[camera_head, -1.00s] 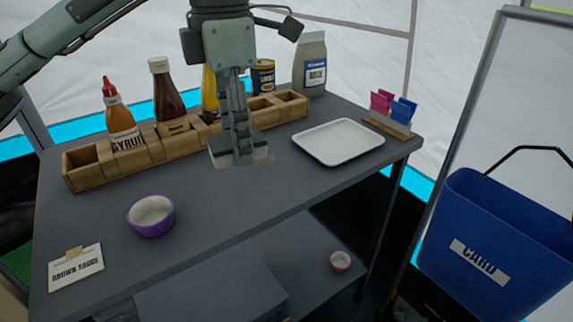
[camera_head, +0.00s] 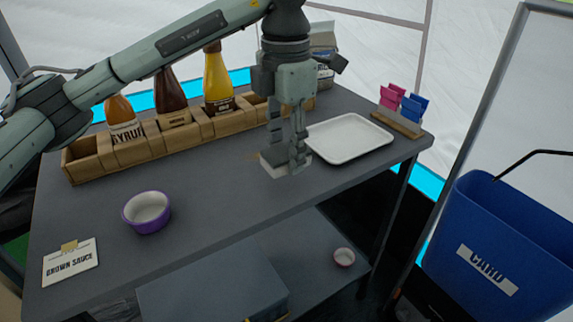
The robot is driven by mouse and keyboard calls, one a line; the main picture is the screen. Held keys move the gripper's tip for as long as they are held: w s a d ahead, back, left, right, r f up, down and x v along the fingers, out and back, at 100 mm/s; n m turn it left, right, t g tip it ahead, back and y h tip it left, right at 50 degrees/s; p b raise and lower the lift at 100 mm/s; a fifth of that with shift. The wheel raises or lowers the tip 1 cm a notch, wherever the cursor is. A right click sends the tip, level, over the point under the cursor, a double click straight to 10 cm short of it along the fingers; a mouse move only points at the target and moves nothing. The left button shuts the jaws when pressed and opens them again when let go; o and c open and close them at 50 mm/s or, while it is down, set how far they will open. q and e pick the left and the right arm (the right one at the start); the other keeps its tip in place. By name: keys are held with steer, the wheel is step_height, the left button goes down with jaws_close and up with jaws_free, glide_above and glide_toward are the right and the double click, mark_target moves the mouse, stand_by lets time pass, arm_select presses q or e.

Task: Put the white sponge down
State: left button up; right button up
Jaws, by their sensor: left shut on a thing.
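The white sponge (camera_head: 270,164) shows as a pale block at the fingertips of my left gripper (camera_head: 287,158). My left gripper points down and is shut on the sponge, whose far side is partly hidden by the fingers. The sponge is low over the grey table (camera_head: 225,195), just left of the white tray (camera_head: 350,138). I cannot tell whether the sponge touches the table. My right gripper is not in view.
A wooden rack (camera_head: 150,147) with sauce bottles stands behind. A clip holder (camera_head: 398,122) sits beyond the tray. The table's front middle is clear.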

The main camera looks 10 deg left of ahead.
mark_target(287, 169)
arm_select(q)
step_height(287, 169, down, 4)
steer(key=shift+r, duration=0.1)
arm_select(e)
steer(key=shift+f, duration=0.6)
arm_select(q)
steer(key=shift+f, duration=0.2)
